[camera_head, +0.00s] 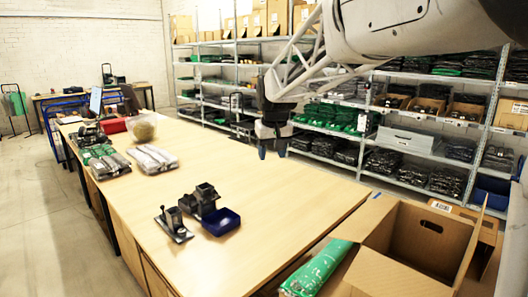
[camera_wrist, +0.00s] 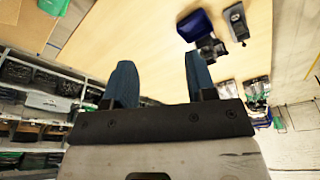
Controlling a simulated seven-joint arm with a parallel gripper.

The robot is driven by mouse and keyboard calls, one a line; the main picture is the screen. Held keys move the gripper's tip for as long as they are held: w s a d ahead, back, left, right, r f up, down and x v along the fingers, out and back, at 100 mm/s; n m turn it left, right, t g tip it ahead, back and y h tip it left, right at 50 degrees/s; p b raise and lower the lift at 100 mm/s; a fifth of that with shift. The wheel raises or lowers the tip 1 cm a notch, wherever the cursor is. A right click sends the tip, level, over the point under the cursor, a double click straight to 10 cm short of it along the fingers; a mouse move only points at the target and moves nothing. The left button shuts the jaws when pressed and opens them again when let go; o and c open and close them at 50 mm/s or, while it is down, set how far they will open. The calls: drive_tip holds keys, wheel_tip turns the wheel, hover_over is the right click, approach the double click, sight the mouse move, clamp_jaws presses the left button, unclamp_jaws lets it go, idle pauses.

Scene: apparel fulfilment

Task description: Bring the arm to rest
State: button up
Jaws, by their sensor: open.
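My gripper (camera_head: 272,150) hangs over the right part of the wooden table (camera_head: 290,190) in the head view, well above its top. In the wrist view my gripper (camera_wrist: 158,82) shows two blue fingers spread apart with nothing between them. My arm (camera_head: 400,30) reaches in from the upper right of the head view. The table's bare wood (camera_wrist: 140,30) lies beyond the fingers in the wrist view.
An open cardboard box (camera_head: 410,250) stands at the front right, with a green bagged item (camera_head: 318,268) beside it. A blue tray (camera_head: 221,221) and black devices sit mid-table. Bagged garments (camera_head: 152,158) lie at the left. Shelves (camera_head: 330,130) line the back.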

drive_tip(key=s+d+f+m, duration=0.1)
drive_tip(key=s+d, duration=0.4)
drive_tip(key=s, duration=0.6)
drive_tip(key=s+d+f+m, duration=0.1)
drive_tip(key=s+d+f, duration=0.1)
drive_tip(key=s+d, duration=0.65)
drive_tip(key=s+d+f, duration=0.1)
drive_tip(key=s+f, duration=0.3)
drive_tip(key=s, duration=0.7)
drive_tip(key=s+d+f+m, duration=0.1)
drive_tip(key=s+f, duration=0.4)
drive_tip(key=s, duration=0.7)
drive_tip(key=shift+d+f+m+h, duration=0.15)
drive_tip(key=shift+d+m+h, duration=0.15)
drive_tip(key=shift+d+h, duration=0.1)
